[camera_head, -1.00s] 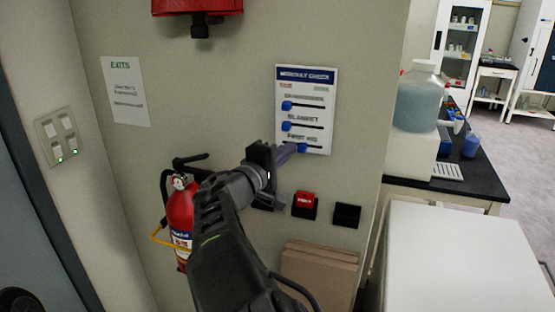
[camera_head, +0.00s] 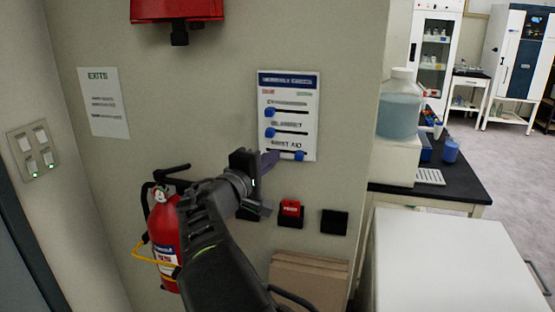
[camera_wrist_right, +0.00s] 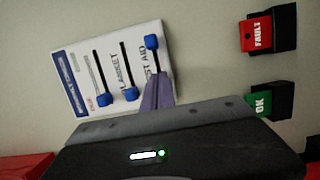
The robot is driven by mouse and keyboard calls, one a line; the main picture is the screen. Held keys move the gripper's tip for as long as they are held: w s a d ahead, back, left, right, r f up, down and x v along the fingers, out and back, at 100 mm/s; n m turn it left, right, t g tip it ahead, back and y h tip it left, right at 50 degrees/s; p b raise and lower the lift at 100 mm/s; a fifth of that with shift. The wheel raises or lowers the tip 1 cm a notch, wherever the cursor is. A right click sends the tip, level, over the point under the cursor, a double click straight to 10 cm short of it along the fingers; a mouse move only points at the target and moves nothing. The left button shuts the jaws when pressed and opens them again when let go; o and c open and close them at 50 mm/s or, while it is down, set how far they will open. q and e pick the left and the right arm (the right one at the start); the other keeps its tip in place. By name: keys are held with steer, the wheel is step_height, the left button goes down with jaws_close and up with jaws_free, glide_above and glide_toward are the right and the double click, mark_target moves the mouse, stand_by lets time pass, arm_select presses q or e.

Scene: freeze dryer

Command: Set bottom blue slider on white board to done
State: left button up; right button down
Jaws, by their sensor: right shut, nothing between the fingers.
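The white board (camera_head: 289,91) hangs on the wall with three slider tracks; it also shows in the right wrist view (camera_wrist_right: 84,53). The bottom blue slider (camera_head: 299,155) is at the right end of its track, on the side of the green heading; in the right wrist view the knob (camera_wrist_right: 152,41) is at the far end of its track. The top and middle blue sliders are at the left ends. My right gripper (camera_head: 272,159) is shut and empty, its tips at the bottom track, left of the knob with a small gap. My left gripper is out of view.
A fire extinguisher (camera_head: 164,235) hangs left of my right arm. A white cabinet top (camera_head: 445,255) stands at the right.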

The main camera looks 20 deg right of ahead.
steer(key=b+v, duration=0.2)
steer(key=v, duration=0.8)
steer(key=shift+w+a, duration=0.2)
steer(key=shift+a, duration=0.15)
